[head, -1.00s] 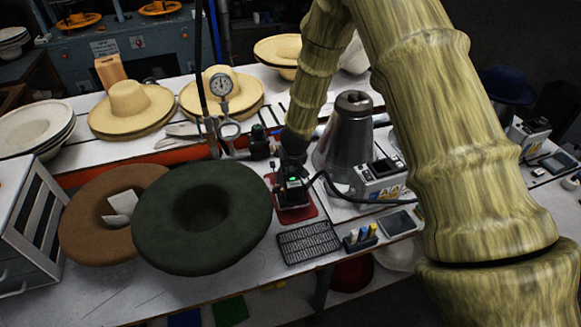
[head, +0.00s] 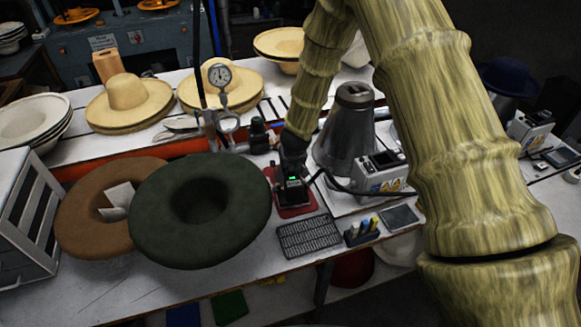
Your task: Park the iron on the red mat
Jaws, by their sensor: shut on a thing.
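The iron (head: 292,191) is a small dark block with a green light, over the red mat (head: 312,207) in the middle of the bench. Red shows to its left, right and front. I cannot tell whether its base touches the mat. My gripper (head: 293,162) is dark, points down from above and is shut on the iron. The fingers blend into the iron's dark body and their tips are hard to make out. A black cable runs from the iron to the right.
A dark green hat (head: 235,225) lies close left of the mat, overlapping a brown hat (head: 80,215). A metal cone (head: 345,140) and a control box (head: 378,175) stand to the right. A black grid (head: 309,237) and small bottles (head: 361,231) lie in front.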

